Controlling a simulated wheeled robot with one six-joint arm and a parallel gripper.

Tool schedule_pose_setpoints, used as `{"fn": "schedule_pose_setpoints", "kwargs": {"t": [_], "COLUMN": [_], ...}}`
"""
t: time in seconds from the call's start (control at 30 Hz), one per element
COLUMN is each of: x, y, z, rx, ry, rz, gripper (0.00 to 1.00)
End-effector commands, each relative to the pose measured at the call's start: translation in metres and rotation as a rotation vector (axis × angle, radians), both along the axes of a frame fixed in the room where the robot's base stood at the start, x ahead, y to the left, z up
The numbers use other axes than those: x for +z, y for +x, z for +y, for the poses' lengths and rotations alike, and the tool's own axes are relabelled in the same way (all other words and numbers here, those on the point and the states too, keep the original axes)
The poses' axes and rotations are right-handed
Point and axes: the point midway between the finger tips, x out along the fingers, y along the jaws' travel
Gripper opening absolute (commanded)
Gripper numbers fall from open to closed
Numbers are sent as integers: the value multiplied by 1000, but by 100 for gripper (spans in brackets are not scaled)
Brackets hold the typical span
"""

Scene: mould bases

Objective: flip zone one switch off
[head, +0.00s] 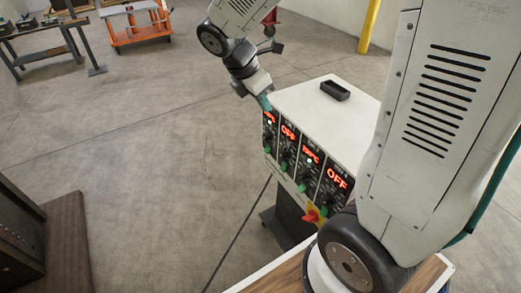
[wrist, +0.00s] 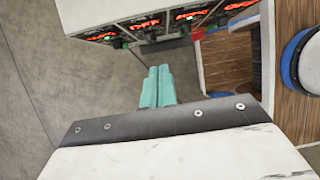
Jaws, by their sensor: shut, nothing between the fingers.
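The white controller box (head: 335,108) carries a row of black zone panels on its front in the head view. The leftmost panel (head: 269,130) has a red display, partly hidden by my gripper, and a lit green lamp. A green switch (head: 267,149) sits low on that panel. Zone numbers are too small to read. My gripper (head: 265,103) is shut and empty, its teal fingers close to the top of the leftmost panel; contact cannot be told. In the wrist view the fingers (wrist: 157,84) lie together, below the row of panels (wrist: 165,27).
The other panels show OFF (head: 289,132), a lit reading (head: 311,154) and OFF (head: 337,178). A red and yellow knob (head: 313,215) is low at the right. A black tray (head: 335,90) lies on the box.

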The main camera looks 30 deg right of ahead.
Motion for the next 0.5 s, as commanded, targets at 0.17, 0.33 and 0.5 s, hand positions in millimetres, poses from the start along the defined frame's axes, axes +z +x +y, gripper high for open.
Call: {"fn": "schedule_pose_setpoints", "kwargs": {"t": [0.17,0.33,0.5], "x": [-68,-135,-185], "y": [62,103,125], "z": [-1,3,7], "rx": [499,930,1219], "ry": [-77,-119,-135], "rz": [265,508,679], "gripper": [0,0,0]}}
